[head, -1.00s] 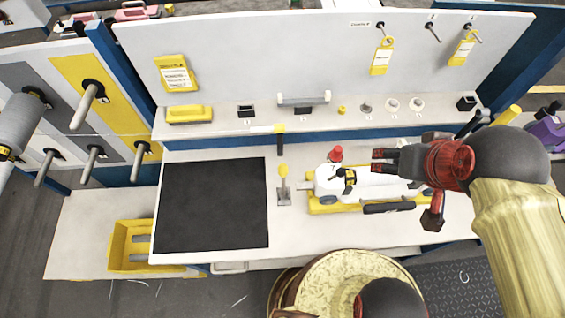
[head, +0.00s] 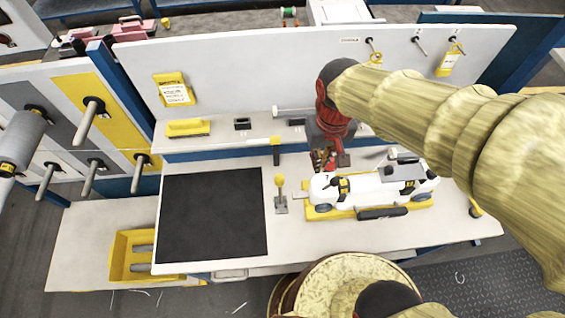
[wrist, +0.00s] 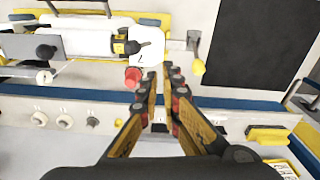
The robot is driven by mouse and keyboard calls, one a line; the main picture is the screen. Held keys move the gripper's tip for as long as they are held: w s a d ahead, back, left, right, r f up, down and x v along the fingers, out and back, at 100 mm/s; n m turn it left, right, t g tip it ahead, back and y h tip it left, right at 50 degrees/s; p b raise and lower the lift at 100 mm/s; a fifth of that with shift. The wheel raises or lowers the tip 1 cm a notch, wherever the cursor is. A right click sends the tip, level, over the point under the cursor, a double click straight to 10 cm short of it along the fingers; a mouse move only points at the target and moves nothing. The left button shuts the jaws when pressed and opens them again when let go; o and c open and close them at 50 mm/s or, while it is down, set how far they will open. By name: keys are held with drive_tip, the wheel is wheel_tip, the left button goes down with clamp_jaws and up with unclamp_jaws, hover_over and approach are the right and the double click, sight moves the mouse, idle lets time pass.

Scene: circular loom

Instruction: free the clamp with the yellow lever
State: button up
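The clamp with the yellow lever (head: 280,190) stands on the worktop, between the black mat and the white shuttle machine. Its grey body and yellow knob also show in the wrist view (wrist: 197,65), to the right of my fingertips. The white shuttle (head: 372,187) lies in a yellow cradle, with the clamp beside its left end. My gripper (head: 325,163) hangs by the back left of the shuttle, to the right of the clamp and apart from it. In the wrist view its fingers (wrist: 161,78) are narrowly open with nothing between them. A red knob (wrist: 133,77) is close beside the left fingertip.
A black mat (head: 213,210) covers the worktop left of the clamp. A back shelf (head: 225,137) holds a yellow block (head: 188,127) and small parts. A yellow-headed tool (head: 276,148) hangs at the shelf edge. A yellow bin (head: 130,255) stands at lower left.

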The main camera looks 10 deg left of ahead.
drive_tip(key=shift+m+g+h, duration=0.4)
drive_tip(key=shift+g+h, duration=0.2)
drive_tip(key=shift+g, duration=0.3)
drive_tip(key=w+a+f, duration=0.1)
drive_tip(key=a+f, duration=0.1)
drive_tip(key=a, duration=0.1)
drive_tip(key=w+a+f+p, duration=0.1)
drive_tip(key=w+a+f, duration=0.1)
drive_tip(key=a+f, duration=0.1)
drive_tip(key=w+a+f, duration=0.1)
drive_tip(key=a+f, duration=0.1)
drive_tip(key=a, duration=0.1)
drive_tip(key=shift+w+a+f, duration=0.15)
drive_tip(key=shift+f, duration=0.15)
clamp_jaws()
drive_tip(key=shift+w+a+r+m, duration=0.2)
drive_tip(key=shift+w+a+m, duration=0.2)
drive_tip(key=shift+w+m, duration=0.3)
drive_tip(key=shift+w+a+r+m, duration=0.15)
drive_tip(key=shift+w+a+m, duration=0.25)
drive_tip(key=shift+w+m, duration=0.3)
drive_tip(key=b, duration=0.1)
approach(280, 190)
drive_tip(key=w+d+f, duration=0.1)
drive_tip(key=w+f, duration=0.4)
drive_tip(key=shift+w+f, duration=0.2)
drive_tip(key=shift+f, duration=0.2)
drive_tip(key=shift+b, duration=0.3)
